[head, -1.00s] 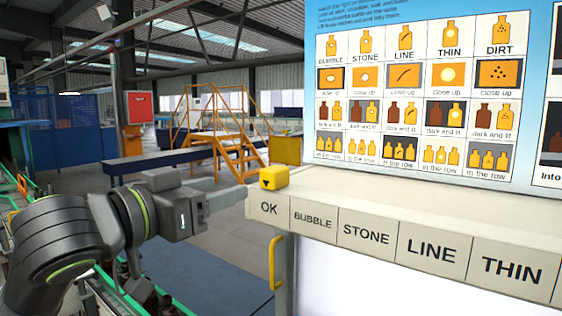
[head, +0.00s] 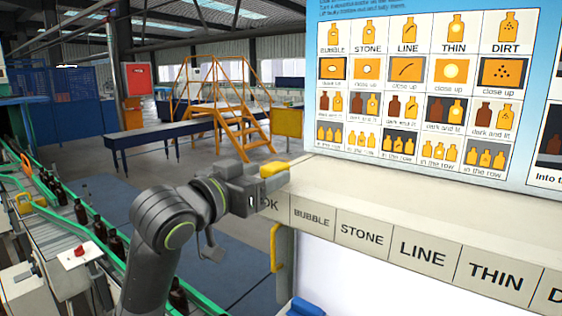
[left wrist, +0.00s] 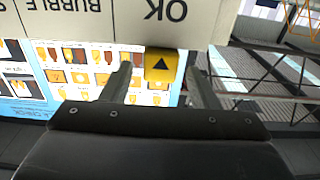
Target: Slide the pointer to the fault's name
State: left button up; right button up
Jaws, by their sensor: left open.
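The yellow pointer (head: 274,169) sits on the ledge (head: 400,200) at its left end, above the OK label (head: 270,203). In the left wrist view the pointer (left wrist: 160,66) shows its black triangle and lies between the two spread fingers. My left gripper (left wrist: 162,85) is open around it, with a gap on each side. In the head view my left gripper (head: 262,180) is at the ledge's left end and covers part of the pointer and the OK label. The labels BUBBLE (head: 312,218), STONE (head: 362,234), LINE (head: 423,254) and THIN (head: 496,279) run rightward. My right gripper is not in view.
A fault chart (head: 430,90) stands behind the ledge, with columns for the faults. A yellow handle (head: 274,248) is below the ledge. A conveyor with amber bottles (head: 80,211) runs at the left. The ledge top right of the pointer is clear.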

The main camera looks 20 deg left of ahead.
aim_at(281, 163)
pick_arm(q)
jog(key=p+x, duration=0.1)
jog(key=x, duration=0.3)
jog(key=shift+r, duration=0.15)
jog(key=shift+p+x, duration=0.35)
jog(key=shift+x, duration=0.5)
grip_shut()
